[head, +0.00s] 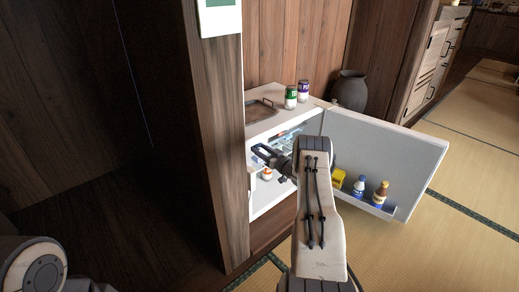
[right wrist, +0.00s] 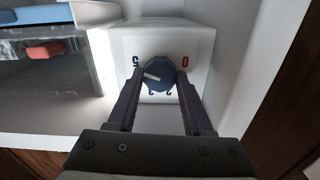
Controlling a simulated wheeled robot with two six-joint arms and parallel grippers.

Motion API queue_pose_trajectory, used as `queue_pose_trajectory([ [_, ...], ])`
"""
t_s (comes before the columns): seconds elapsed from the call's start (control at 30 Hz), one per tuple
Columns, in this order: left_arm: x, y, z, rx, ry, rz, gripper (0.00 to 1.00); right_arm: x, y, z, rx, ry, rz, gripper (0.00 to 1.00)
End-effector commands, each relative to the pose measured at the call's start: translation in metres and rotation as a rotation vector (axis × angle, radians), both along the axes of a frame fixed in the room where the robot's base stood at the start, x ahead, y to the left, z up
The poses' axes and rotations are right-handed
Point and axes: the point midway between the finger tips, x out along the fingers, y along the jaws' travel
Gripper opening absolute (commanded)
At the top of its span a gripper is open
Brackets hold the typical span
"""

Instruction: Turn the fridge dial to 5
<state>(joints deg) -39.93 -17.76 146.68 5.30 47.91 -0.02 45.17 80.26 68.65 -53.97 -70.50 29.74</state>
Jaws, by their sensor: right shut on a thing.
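The blue dial (right wrist: 159,70) is on a white box (right wrist: 190,35) inside the open fridge (head: 286,127). In the right wrist view a blue 5 is at its upper left and a red 0 at its upper right, with smaller marks below. Its white pointer points left, a little below the 5. My right gripper (right wrist: 160,76) has one finger on each side of the dial and is shut on it. In the head view this gripper (head: 264,156) reaches into the fridge, and the dial cannot be made out. My left gripper is out of view.
The open fridge door (head: 385,150) stands to the right, with a yellow item (head: 337,179) and bottles (head: 380,192) on its shelf. Two cans (head: 297,94) and a tray (head: 262,110) are on top. A wooden post (head: 217,130) stands close on the left.

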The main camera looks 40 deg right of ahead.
Motion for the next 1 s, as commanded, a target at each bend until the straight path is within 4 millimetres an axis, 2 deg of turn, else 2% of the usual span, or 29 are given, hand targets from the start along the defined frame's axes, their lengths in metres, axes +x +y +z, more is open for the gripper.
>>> queue_pose_trajectory([
  [0.23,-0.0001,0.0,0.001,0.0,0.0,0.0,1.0,-0.0013,-0.0004,-0.002,0.06,0.009,-0.001,0.0],
  [0.67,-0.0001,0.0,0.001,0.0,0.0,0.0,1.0,-0.0013,-0.0005,-0.0022,0.07,0.01,-0.002,0.0],
  [0.7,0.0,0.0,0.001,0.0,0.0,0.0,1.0,-0.0013,-0.0005,-0.0022,0.071,0.009,-0.002,0.54],
  [0.77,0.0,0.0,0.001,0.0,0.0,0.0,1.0,-0.0013,-0.0005,-0.0021,0.071,0.009,-0.002,0.77],
  [0.8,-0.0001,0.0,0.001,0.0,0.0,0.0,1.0,-0.0012,-0.0005,-0.0019,0.07,0.009,-0.002,0.81],
  [1.0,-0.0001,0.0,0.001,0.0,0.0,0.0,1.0,-0.0005,-0.0004,-0.0009,0.068,0.007,-0.001,0.81],
])
